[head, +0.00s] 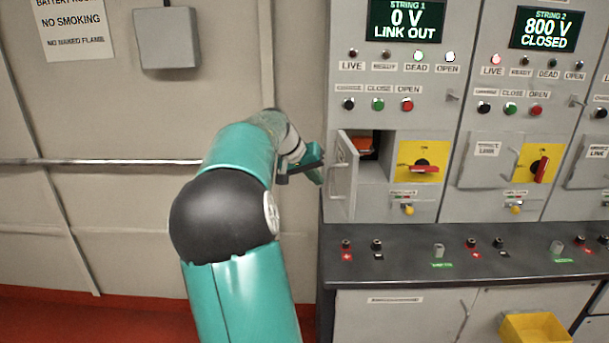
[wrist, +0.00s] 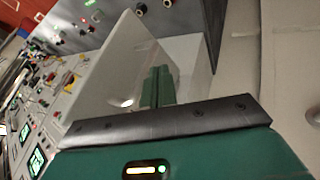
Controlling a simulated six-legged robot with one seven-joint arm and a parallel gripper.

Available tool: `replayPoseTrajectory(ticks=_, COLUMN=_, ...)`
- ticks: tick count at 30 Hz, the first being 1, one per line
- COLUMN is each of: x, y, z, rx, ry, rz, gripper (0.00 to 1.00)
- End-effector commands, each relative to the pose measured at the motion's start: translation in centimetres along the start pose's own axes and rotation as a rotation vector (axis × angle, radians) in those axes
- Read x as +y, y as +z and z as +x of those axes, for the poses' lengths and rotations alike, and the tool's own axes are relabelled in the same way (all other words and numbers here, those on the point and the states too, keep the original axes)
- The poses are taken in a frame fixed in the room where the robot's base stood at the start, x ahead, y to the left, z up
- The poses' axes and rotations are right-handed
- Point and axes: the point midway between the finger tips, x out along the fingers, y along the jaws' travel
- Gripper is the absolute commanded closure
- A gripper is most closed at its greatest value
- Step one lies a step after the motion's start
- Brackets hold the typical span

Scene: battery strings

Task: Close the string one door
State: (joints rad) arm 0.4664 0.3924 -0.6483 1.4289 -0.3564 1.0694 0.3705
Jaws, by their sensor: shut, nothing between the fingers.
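The string one door (head: 343,180) is a small grey panel that stands open, swung out to the left of its compartment (head: 372,172). Inside the compartment a dark and orange part (head: 363,145) shows at the top. My gripper (head: 317,174) is at the door's left, by its outer face. In the wrist view the pale door (wrist: 125,58) fills the area behind my green fingers (wrist: 156,87). The fingers are shut together with nothing between them. I cannot tell whether they touch the door. The string one display (head: 404,20) reads 0 V, LINK OUT.
A yellow plate with a red rotary handle (head: 420,168) is right of the compartment. The string two door (head: 487,160) is shut. A dark ledge (head: 400,280) with terminals runs below. A yellow bin (head: 535,328) is at lower right. A wall rail (head: 100,162) runs at left.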

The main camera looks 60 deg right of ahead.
Motion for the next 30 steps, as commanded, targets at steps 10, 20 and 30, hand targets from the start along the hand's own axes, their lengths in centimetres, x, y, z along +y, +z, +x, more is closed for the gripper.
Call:
replayPoseTrajectory(ticks=10, x=0.2, y=0.0, z=0.1, rx=0.000, ry=0.000, rz=0.000, gripper=1.00)
replayPoseTrajectory(ticks=20, x=1.3, y=0.3, z=0.4, rx=0.024, ry=-0.026, rz=-0.043, gripper=1.00)
replayPoseTrajectory(ticks=30, x=5.1, y=0.8, z=2.1, rx=0.105, ry=-0.106, rz=-0.192, gripper=1.00)
